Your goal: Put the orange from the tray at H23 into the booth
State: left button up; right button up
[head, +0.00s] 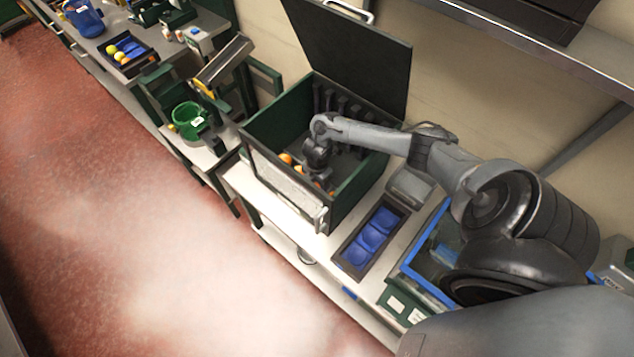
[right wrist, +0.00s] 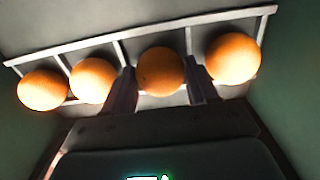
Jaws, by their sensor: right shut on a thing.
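The booth (head: 267,123) is a dark green box with its lid (head: 365,50) raised. My right arm reaches down into it. In the right wrist view my right gripper (right wrist: 161,82) has one finger on each side of an orange (right wrist: 160,70) and is shut on it. That orange sits in line with several others on a pale slotted rack (right wrist: 30,62) inside the booth. One more orange (head: 286,158) of the row shows in the head view beside my wrist. A dark tray (head: 345,262) with blue cups stands right of the booth and looks empty. My left gripper is out of view.
Neighbouring oranges (right wrist: 93,79) and (right wrist: 233,58) sit close on both sides of my fingers. The booth's walls surround my gripper. A blue-rimmed bin (head: 413,262) stands beyond the tray. A green bowl (head: 187,115) and a tray of yellow fruit (head: 123,50) are further left.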

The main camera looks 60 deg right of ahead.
jog(key=shift+f, duration=0.1)
jog(key=o, duration=1.1)
jog(key=shift+r, duration=0.6)
jog(key=shift+r+p, duration=1.05)
jog(key=shift+r, duration=4.5)
jog(key=shift+w, duration=0.1)
